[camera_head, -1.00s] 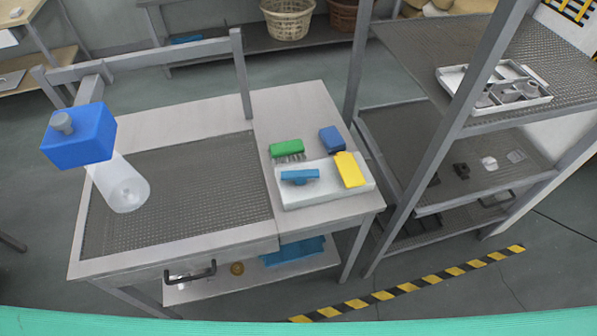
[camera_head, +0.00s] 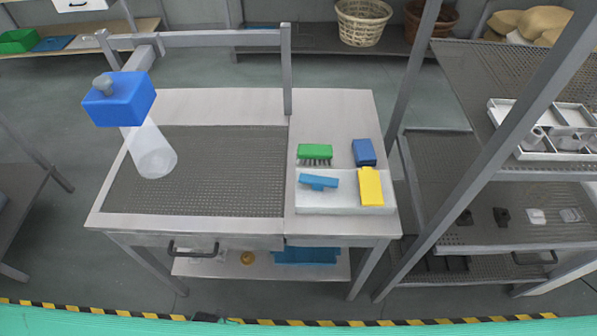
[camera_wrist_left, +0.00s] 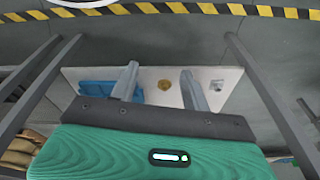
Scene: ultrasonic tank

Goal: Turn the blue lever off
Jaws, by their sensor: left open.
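In the head view a blue box (camera_head: 119,98) with a grey knob (camera_head: 104,84) on it stands at the left end of the bench, by the grey metal frame. A clear cylinder (camera_head: 152,154) hangs below it, over the mesh panel. I cannot make out a separate blue lever; which part turns is unclear. My left gripper (camera_wrist_left: 159,69) shows only in the left wrist view. Its two fingers are apart with nothing between them. It faces a pale lower shelf (camera_wrist_left: 205,82), away from the blue box. My right gripper is in neither view.
The bench (camera_head: 340,110) carries a green brush (camera_head: 315,152), a blue block (camera_head: 364,152) and a white tray (camera_head: 330,203) with a blue tool (camera_head: 318,181) and yellow item (camera_head: 370,187). A metal rack (camera_head: 520,190) stands right. Grey floor lies in front of the bench.

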